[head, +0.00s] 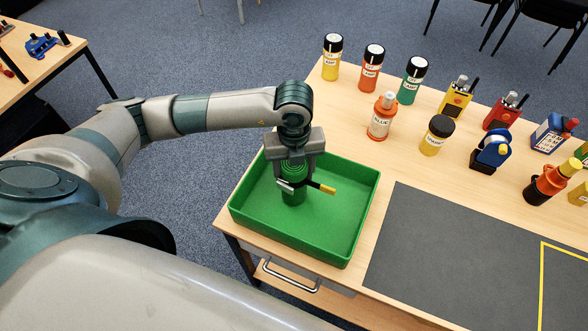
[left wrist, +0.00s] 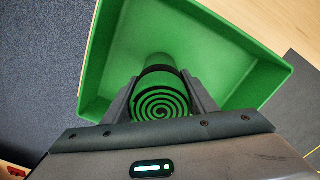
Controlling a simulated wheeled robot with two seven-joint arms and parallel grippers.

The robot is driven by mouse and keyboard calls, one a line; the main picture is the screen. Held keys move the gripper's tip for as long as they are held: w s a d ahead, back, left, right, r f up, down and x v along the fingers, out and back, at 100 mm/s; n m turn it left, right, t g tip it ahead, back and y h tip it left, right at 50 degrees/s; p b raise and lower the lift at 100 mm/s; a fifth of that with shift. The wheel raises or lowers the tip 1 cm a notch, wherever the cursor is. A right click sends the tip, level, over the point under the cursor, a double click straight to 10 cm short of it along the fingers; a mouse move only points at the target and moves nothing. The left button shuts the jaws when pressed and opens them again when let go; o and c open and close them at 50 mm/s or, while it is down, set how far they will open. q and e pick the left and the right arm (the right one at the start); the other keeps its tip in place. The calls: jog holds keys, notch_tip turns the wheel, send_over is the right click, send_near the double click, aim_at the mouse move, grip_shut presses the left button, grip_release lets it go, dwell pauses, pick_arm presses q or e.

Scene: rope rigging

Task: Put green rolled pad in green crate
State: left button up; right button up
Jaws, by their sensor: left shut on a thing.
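The green rolled pad (head: 293,199) stands roughly upright inside the outline of the green crate (head: 362,222), with a dark band around it. My left gripper (head: 294,183) points down from above and is shut on the pad. In the left wrist view the pad's spiral end (left wrist: 160,105) faces the camera between the fingers of my left gripper (left wrist: 161,88), with the crate (left wrist: 235,62) behind it. I cannot tell whether the pad's lower end touches the crate floor. My right gripper is not in view.
The crate sits at the table's left corner, beside a dark grey mat (head: 450,260). A black-and-yellow piece (head: 322,188) shows beside the gripper. Several bottles, including an orange one (head: 382,117), and small tools stand behind and right. Another table (head: 30,60) is at far left.

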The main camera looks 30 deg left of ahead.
pick_arm(q)
jog(key=shift+f, duration=0.2)
jog(key=o, duration=1.2)
jog(key=shift+r, duration=0.15)
jog(key=shift+r, duration=0.2)
notch_tip(320, 180, up, 11)
jog(key=b, duration=0.3)
jog(key=shift+b, duration=0.3)
jog(key=shift+r, duration=0.3)
